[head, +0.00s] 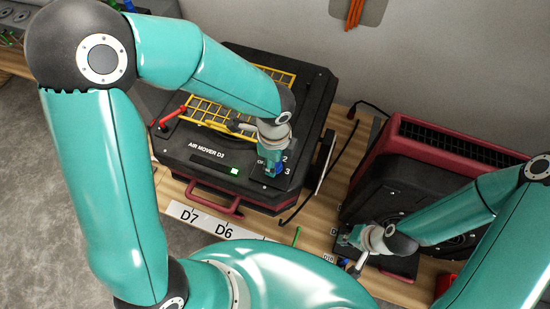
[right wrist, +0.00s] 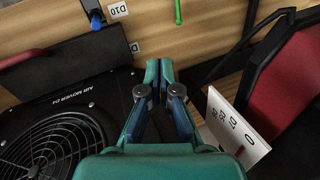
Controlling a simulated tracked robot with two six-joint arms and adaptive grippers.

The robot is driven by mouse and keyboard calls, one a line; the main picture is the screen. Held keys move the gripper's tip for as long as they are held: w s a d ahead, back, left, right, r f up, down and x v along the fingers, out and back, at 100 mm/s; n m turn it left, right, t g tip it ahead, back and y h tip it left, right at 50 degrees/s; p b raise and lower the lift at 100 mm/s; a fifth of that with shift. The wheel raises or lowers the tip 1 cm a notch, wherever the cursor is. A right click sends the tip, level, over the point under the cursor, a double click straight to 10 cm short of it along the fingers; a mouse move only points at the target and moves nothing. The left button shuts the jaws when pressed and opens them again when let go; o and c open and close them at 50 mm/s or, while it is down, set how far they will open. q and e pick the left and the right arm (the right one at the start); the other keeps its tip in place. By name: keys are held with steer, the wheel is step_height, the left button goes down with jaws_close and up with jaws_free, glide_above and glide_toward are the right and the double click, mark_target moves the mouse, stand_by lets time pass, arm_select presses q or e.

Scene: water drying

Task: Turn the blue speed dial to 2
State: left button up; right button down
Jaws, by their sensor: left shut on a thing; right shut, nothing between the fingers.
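The blue speed dial (head: 281,169) sits on the right part of the top panel of the black air mover labelled AIR MOVER D3 (head: 180,152). White marks 2 and 3 show to its right, and part of the OFF mark shows to its left. My left gripper (head: 274,170) points down over the dial and is shut on it, hiding most of it. Which mark the dial points at is hidden. My right gripper (head: 347,241) is shut and empty near the second air mover (head: 400,190). It also shows in the right wrist view (right wrist: 158,66).
A yellow grille (head: 270,74), a red lever (head: 173,116) and a lit green display (head: 233,171) are on the first machine. White labels D7 and D6 (head: 206,222) lie at the wooden bench edge. A dark cable (head: 340,160) runs between the machines.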

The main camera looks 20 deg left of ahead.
arm_select(q)
steer(key=shift+w+r, duration=0.1)
stand_by(0.4)
steer(key=o, duration=1.1)
steer(key=shift+o, duration=0.2)
step_height(320, 180, up, 12)
